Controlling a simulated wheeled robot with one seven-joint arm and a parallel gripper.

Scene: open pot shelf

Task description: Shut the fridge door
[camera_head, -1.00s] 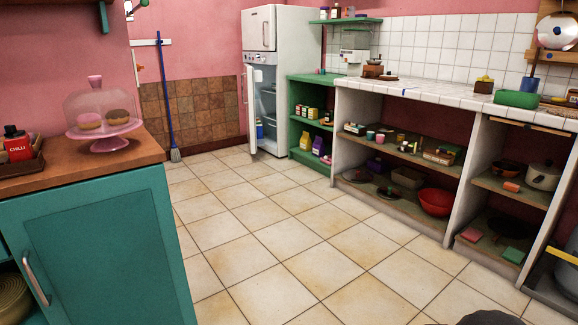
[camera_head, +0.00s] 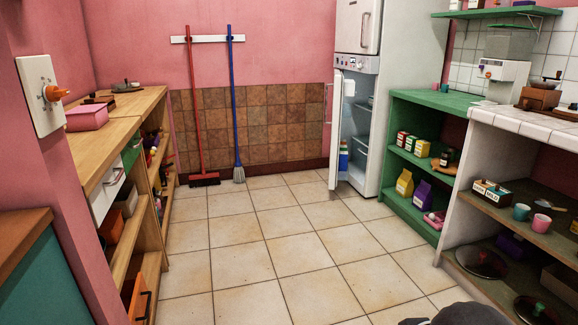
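The white fridge (camera_head: 369,187) stands against the back wall, right of the middle. Its upper door (camera_head: 358,25) looks shut. Its tall lower door (camera_head: 334,130) stands open on the left side and is seen nearly edge-on, with a handle on its outer left side. The interior shelves show, and a blue bottle (camera_head: 343,158) stands low by the door. My gripper is not in view. Only a dark rounded shape, which seems to be part of me, shows at the bottom edge, well short of the fridge.
The tiled floor (camera_head: 270,243) is clear up to the fridge. A green shelf (camera_head: 408,213) adjoins the fridge's right side. A red broom (camera_head: 196,120) and a blue broom (camera_head: 233,120) hang at the back wall. A wooden shelf unit (camera_head: 147,215) with an open drawer stands left.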

